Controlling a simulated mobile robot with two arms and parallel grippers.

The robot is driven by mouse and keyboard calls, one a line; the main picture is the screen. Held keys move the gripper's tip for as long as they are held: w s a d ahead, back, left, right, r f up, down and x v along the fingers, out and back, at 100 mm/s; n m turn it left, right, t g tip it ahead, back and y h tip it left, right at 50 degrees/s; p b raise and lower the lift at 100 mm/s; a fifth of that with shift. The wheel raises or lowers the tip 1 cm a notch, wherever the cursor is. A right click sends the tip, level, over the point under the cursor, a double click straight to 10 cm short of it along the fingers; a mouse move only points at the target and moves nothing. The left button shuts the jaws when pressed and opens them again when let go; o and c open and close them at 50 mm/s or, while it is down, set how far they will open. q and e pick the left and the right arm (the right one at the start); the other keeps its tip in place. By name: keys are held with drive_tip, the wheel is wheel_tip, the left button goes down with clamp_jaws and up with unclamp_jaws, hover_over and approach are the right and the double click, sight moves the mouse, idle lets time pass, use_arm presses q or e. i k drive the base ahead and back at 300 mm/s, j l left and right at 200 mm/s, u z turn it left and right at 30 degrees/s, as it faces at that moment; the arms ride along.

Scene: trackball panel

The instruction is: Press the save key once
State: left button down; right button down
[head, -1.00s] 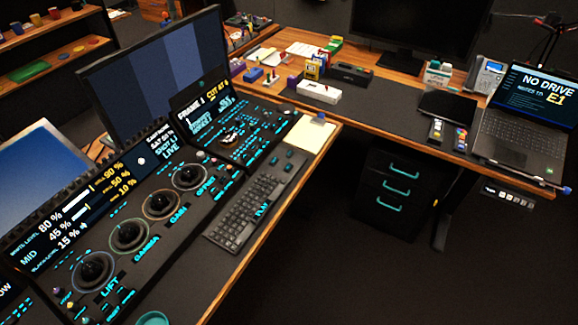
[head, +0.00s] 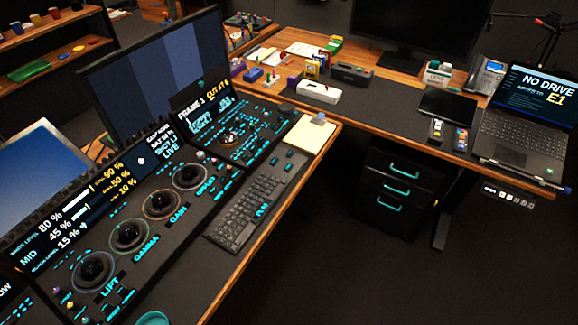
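A trackball panel (head: 160,262) lies along the desk at the left, with LIFT, GAMMA and GAIN trackballs in a row and a lit readout strip behind them. A second panel section (head: 262,137) with many cyan-marked keys and a small screen sits beyond it. I cannot make out which key is the save key; the key labels are too small to read. A dark keyboard (head: 240,212) lies on the desk to the right of the panel. Neither of my grippers shows in the head view.
A large monitor (head: 158,75) stands behind the panel. A yellow notepad (head: 309,135) lies near the desk corner. The far desk holds a laptop (head: 525,115), a phone (head: 487,76) and small boxes. A drawer cabinet (head: 393,190) stands under it. The floor at lower right is clear.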

sight(289, 166)
drive_tip(key=i+l+u, duration=0.15)
drive_tip(key=i+l, duration=0.3)
drive_tip(key=i+l+u, duration=0.1)
drive_tip(key=i+l, duration=0.25)
drive_tip(key=l, duration=0.3)
